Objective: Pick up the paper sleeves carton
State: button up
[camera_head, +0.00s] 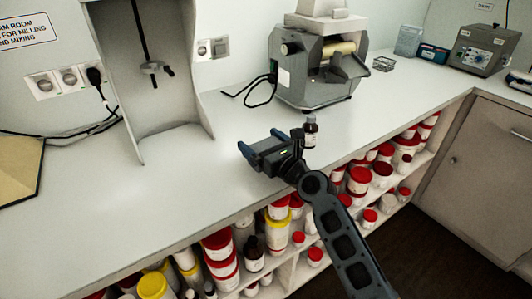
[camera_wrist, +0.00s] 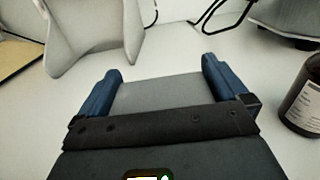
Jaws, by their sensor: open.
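My gripper (camera_head: 260,142) is open and empty over the middle of the white counter, pointing left. Its two blue fingers stand apart in the wrist view (camera_wrist: 161,70), with only bare counter between them. No label reading paper sleeves shows. A tan, cardboard-like item (camera_head: 18,168) lies at the left edge of the head view, cut off by the frame; I cannot tell if it is the carton. A tan edge also shows at the far left of the wrist view (camera_wrist: 14,58). A small dark blue box (camera_head: 433,54) stands at the back right, its label unreadable.
A brown bottle (camera_head: 310,132) stands right beside my gripper. A grey roller mill (camera_head: 318,75) and a white mixing stand (camera_head: 150,110) stand behind. Tubs with red and yellow lids (camera_head: 221,246) fill the shelf below. The counter (camera_head: 185,190) between gripper and tan item is clear.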

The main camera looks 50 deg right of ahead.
jog(key=shift+c, duration=0.5)
jog(key=c, duration=0.6)
